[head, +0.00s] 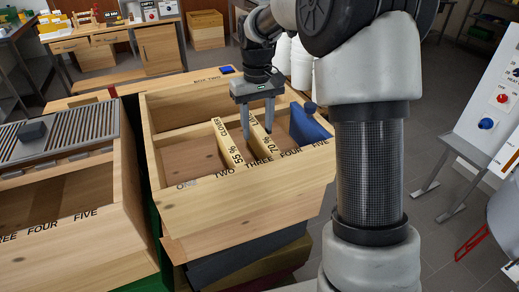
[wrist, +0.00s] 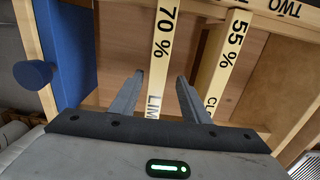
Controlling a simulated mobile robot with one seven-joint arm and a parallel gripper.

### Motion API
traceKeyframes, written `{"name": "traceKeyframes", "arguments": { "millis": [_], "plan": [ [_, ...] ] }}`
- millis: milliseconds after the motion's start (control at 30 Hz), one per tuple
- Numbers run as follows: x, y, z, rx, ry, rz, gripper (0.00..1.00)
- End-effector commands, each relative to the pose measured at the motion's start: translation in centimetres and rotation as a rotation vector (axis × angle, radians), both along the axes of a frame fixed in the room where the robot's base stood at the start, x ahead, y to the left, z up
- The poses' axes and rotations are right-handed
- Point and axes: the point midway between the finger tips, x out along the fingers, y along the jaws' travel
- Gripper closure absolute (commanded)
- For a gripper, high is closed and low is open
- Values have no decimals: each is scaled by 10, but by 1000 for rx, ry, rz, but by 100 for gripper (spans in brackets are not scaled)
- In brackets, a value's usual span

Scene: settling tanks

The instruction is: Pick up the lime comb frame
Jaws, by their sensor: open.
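The lime comb frame (head: 259,133) is a pale wooden bar marked "70 %" with partly hidden "LI…" lettering. It stands in the wooden box marked "BOX TWO" (head: 205,205), its near end by the label THREE. It also shows in the wrist view (wrist: 162,55). My gripper (head: 257,135) is open above it. In the wrist view my gripper (wrist: 159,78) has one finger on each side of the bar, with visible gaps. Whether the fingertips reach below its top edge I cannot tell.
A similar bar marked "55 %" and "CLOVER" (head: 229,145) stands just left, near TWO. A blue board (head: 309,130) with a round knob stands right, near FIVE. Another wooden box (head: 80,235) with a metal grille sits left. Slot ONE looks empty.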

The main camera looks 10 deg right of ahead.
Motion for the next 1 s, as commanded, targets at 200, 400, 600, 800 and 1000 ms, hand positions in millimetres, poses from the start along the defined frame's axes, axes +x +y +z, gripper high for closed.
{"name": "traceKeyframes", "arguments": {
  "millis": [200,400,600,800,1000],
  "plan": [
    [0,0,-17,1,0,0,58],
    [-4,-5,-44,1,3,0,58],
    [-3,-5,-65,1,1,1,58],
    [-3,-6,-67,0,-1,0,58],
    [-3,-5,-67,1,-1,0,81]
  ]
}}
